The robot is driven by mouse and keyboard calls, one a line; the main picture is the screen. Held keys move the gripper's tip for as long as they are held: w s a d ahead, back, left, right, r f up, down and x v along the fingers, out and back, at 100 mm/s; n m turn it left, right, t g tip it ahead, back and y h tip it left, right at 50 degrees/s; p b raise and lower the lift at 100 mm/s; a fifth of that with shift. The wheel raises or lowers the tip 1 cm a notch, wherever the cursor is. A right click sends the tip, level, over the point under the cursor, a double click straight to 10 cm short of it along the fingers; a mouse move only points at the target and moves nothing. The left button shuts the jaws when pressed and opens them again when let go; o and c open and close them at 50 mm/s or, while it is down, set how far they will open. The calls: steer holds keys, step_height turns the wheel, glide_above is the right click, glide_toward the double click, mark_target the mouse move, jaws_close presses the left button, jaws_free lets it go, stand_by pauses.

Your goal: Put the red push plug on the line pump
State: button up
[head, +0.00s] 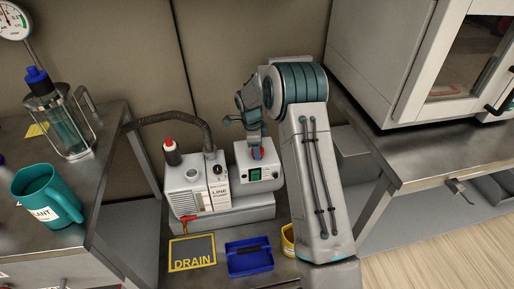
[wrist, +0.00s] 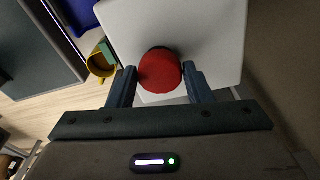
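The line pump (head: 197,197) is a white machine with a "LINE PUMP" label, standing on the low bench. Its right-hand box (head: 259,182) has a small green display. The red push plug (head: 257,153) is at the top of that box, between the fingers of my gripper (head: 254,143). In the wrist view the plug (wrist: 160,72) shows as a round red head against the white casing, with a finger close against each side. My gripper (wrist: 160,76) looks shut on it. The plug's lower part is hidden, so I cannot tell how deep it sits.
A black filler with a red top (head: 171,151) and a grey hose (head: 180,120) rise from the pump. A red lever (head: 187,220) is at its front. A drain sign (head: 192,251), blue tray (head: 249,262) and yellow mug (head: 288,242) lie in front. A teal jug (head: 46,195) stands left.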

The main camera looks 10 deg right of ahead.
steer(key=shift+o, duration=1.2)
steer(key=shift+r, duration=0.1)
step_height(320, 180, up, 12)
steer(key=a+p, duration=0.1)
steer(key=p, duration=0.1)
steer(key=s+r+n, duration=0.5)
steer(key=s+r, duration=0.2)
steer(key=s, duration=0.1)
steer(key=s+d+r+n+t+y, duration=0.1)
steer(key=s+n+t, duration=0.1)
steer(key=s+n, duration=1.3)
steer(key=s, duration=1.2)
steer(key=shift+d+r, duration=0.15)
steer(key=shift+r, duration=0.25)
